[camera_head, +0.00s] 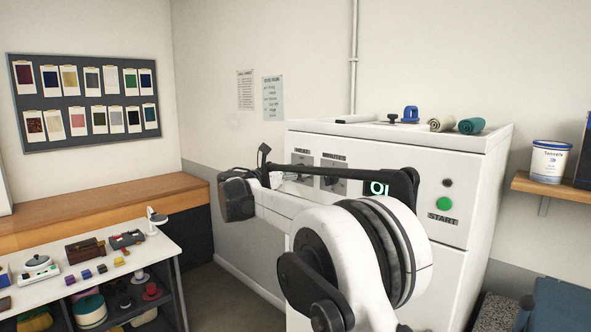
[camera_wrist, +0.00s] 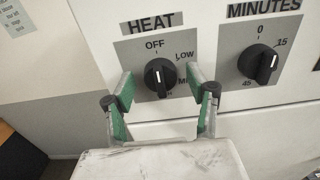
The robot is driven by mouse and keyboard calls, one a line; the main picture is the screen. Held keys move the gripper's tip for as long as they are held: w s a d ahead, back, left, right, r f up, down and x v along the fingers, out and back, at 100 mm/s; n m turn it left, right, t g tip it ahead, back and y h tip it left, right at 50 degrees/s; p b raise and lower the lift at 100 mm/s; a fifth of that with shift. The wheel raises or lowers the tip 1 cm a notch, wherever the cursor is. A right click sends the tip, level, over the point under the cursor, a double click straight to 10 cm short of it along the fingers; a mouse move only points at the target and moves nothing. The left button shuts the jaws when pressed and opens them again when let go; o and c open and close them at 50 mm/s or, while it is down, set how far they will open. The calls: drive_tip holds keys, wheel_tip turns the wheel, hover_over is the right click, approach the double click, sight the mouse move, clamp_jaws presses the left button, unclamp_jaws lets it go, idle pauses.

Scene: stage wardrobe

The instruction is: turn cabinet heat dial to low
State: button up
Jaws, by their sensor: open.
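The heat dial (camera_wrist: 160,78) is a black round knob with a white mark, on a grey plate under the word HEAT in the wrist view. OFF is printed above it, LOW at its upper right, and a partly hidden label at its right. In the head view the heat plate (camera_head: 303,159) shows on the white cabinet (camera_head: 420,150), partly behind my arm.
The minutes dial (camera_wrist: 258,64) is to the right of the heat dial. A green start button (camera_head: 443,205) is farther right on the cabinet. Rolled cloths (camera_head: 471,126) and a blue item (camera_head: 410,114) lie on the cabinet top. A cluttered table (camera_head: 75,250) stands at the left.

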drive_tip(key=shift+w+d, duration=0.1)
drive_tip(key=shift+w, duration=0.05)
drive_tip(key=c, duration=1.1)
drive_tip(key=shift+c, duration=0.2)
drive_tip(key=m+b, duration=0.3)
drive_tip(key=m, duration=0.2)
drive_tip(key=shift+f+m, duration=0.15)
drive_tip(key=shift+m, duration=0.25)
drive_tip(key=m+b, duration=0.2)
drive_tip(key=m, duration=0.4)
drive_tip(key=shift+d, duration=0.1)
